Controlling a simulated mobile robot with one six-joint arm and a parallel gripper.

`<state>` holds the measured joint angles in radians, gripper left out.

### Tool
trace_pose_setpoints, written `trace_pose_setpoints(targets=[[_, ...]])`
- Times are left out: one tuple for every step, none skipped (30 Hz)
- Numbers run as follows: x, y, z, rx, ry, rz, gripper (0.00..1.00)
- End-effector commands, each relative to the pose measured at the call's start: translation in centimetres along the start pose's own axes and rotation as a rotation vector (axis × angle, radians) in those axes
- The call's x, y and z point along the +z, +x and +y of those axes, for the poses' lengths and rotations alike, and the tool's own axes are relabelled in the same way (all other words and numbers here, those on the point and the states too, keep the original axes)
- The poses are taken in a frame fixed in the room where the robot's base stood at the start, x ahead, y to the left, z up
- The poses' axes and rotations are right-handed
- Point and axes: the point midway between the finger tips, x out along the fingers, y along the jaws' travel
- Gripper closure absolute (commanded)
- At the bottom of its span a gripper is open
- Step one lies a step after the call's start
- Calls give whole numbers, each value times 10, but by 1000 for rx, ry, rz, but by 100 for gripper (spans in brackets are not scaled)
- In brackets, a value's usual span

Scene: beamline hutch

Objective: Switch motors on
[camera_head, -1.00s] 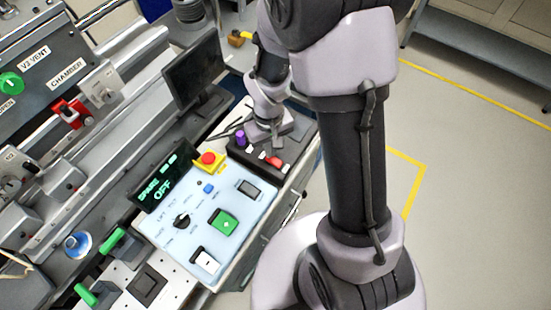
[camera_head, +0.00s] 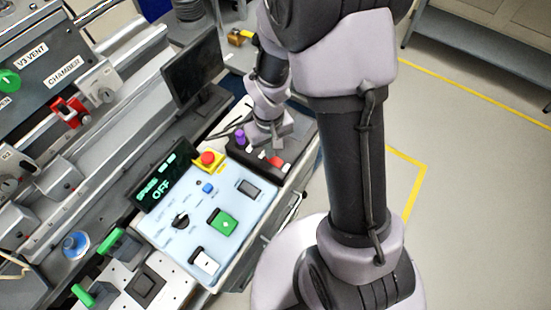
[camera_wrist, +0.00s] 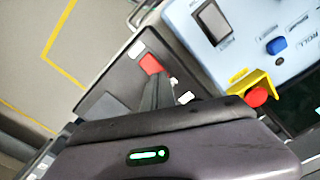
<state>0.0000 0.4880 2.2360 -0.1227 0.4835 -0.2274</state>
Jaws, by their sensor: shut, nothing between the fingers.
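No switch marked for motors can be read in either view. My gripper (camera_head: 277,143) is over a dark panel (camera_head: 290,151) at the far end of the console; its fingertips are partly hidden in the head view. In the wrist view my gripper (camera_wrist: 158,80) is shut and empty, its tips close beside a red switch (camera_wrist: 150,63); contact cannot be told. The red switch (camera_head: 276,161) also shows in the head view, with white labels too small to read. A purple knob (camera_head: 240,136) stands on the same panel.
The pale blue console (camera_head: 235,245) carries a red stop button on a yellow base (camera_head: 208,160), a blue button (camera_head: 208,188), a black rocker (camera_head: 249,188), a green switch (camera_head: 222,222) and a dial (camera_head: 181,220). A display (camera_head: 158,188) reads OFF. A monitor (camera_head: 190,75) stands beyond.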

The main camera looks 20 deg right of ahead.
Motion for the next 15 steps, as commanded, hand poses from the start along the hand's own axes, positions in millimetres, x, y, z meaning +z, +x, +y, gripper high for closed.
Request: trace_pose_setpoints(targets=[[0, 1, 0, 0, 0, 0, 100], [0, 2, 0, 0, 0, 0, 100], [0, 2, 0, 0, 0, 0, 100], [0, 3, 0, 0, 0, 0, 100], [0, 3, 0, 0, 0, 0, 100], [0, 4, 0, 0, 0, 0, 100], [0, 4, 0, 0, 0, 0, 100], [0, 5, 0, 0, 0, 0, 100], [0, 6, 0, 0, 0, 0, 100], [0, 6, 0, 0, 0, 0, 100], [0, 6, 0, 0, 0, 0, 100], [0, 7, 0, 0, 0, 0, 100], [0, 8, 0, 0, 0, 0, 100], [0, 8, 0, 0, 0, 0, 100], [0, 9, 0, 0, 0, -1, 100]])
